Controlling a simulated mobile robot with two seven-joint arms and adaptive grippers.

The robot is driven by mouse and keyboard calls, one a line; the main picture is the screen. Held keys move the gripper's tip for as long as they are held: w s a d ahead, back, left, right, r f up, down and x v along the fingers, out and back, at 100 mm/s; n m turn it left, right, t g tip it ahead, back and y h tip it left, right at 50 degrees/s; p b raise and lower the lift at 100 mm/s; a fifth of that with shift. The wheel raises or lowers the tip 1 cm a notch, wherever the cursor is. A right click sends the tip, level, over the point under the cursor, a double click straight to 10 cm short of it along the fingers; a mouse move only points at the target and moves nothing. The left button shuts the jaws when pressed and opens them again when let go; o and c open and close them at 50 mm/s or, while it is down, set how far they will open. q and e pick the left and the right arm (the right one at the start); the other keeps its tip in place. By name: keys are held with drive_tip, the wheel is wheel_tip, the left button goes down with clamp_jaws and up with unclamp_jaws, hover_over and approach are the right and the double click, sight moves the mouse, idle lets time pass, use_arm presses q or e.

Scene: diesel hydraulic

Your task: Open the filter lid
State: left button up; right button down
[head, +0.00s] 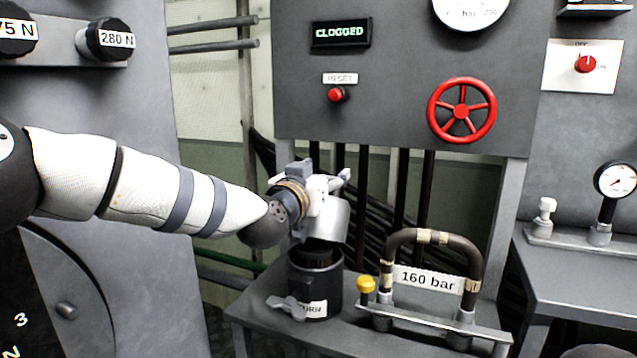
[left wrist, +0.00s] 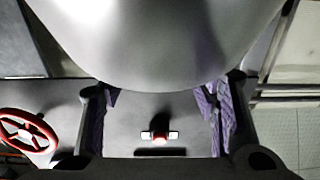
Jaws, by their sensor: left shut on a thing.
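The filter lid (head: 333,222) is a silver-grey cap, tilted above the dark filter housing (head: 316,283) in the head view. The housing's dark top shows beneath it. I cannot tell whether the lid still touches the housing at the back. A grey turn handle (head: 286,306) sticks out at the housing's lower left, beside a partly hidden label. My left gripper (head: 322,197) is shut on the lid. In the left wrist view the lid (left wrist: 160,45) fills the top, between purple-padded fingers (left wrist: 163,105). My right gripper is not in view.
A curved pipe marked 160 bar (head: 428,279) with a yellow knob (head: 366,285) stands right of the housing. Behind are a panel with a red handwheel (head: 462,110), a red reset button (head: 336,95) and a display reading CLOGGED (head: 341,32). Dark hoses run behind the lid.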

use_arm(q)
drive_tip(key=shift+w+d+f, duration=0.35)
drive_tip(key=shift+f, duration=0.2)
drive_tip(key=shift+d+f+g, duration=0.1)
drive_tip(key=shift+f+g, duration=0.15)
drive_tip(key=shift+g, duration=0.05)
drive_tip(key=o, duration=1.4)
drive_tip(key=shift+o, duration=0.4)
drive_tip(key=shift+w+d, duration=0.1)
drive_tip(key=shift+r, duration=0.1)
drive_tip(key=shift+s+a, duration=0.2)
drive_tip(key=v, duration=1.1)
drive_tip(key=shift+s, duration=0.25)
